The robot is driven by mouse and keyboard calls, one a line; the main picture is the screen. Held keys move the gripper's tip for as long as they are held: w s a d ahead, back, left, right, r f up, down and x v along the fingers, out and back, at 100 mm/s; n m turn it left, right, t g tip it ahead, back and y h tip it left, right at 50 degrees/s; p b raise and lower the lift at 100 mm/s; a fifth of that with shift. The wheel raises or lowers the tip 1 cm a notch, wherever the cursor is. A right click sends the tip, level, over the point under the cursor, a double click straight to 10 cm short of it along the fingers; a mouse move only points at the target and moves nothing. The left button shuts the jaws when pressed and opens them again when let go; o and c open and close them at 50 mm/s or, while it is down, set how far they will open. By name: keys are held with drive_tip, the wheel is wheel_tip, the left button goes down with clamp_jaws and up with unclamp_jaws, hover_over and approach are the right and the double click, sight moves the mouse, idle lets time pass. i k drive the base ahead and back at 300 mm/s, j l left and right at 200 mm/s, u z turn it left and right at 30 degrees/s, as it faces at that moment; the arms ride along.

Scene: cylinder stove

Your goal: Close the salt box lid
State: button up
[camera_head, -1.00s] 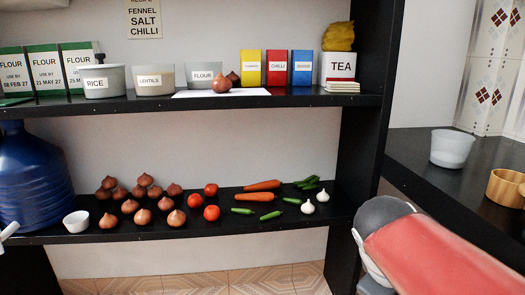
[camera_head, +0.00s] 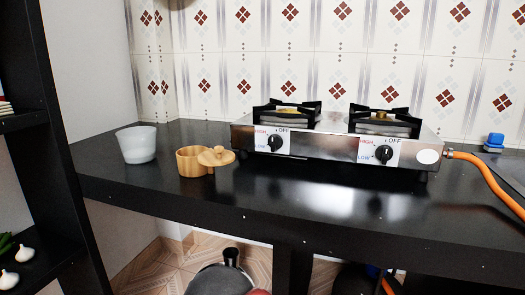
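The salt box is a small round wooden box (camera_head: 192,162) on the black counter, left of the stove. Its round wooden lid (camera_head: 216,156) with a small knob is swung out to the right side, so the box stands open. The box's contents are hidden by its wall.
A translucent white cup (camera_head: 136,145) stands left of the box. A two-burner stove (camera_head: 335,140) stands to the right, with an orange hose (camera_head: 490,180). The black counter (camera_head: 300,205) is clear in front. A black shelf upright (camera_head: 55,140) rises at left.

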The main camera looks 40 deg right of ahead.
sight(219, 156)
drive_tip(key=z, duration=0.75)
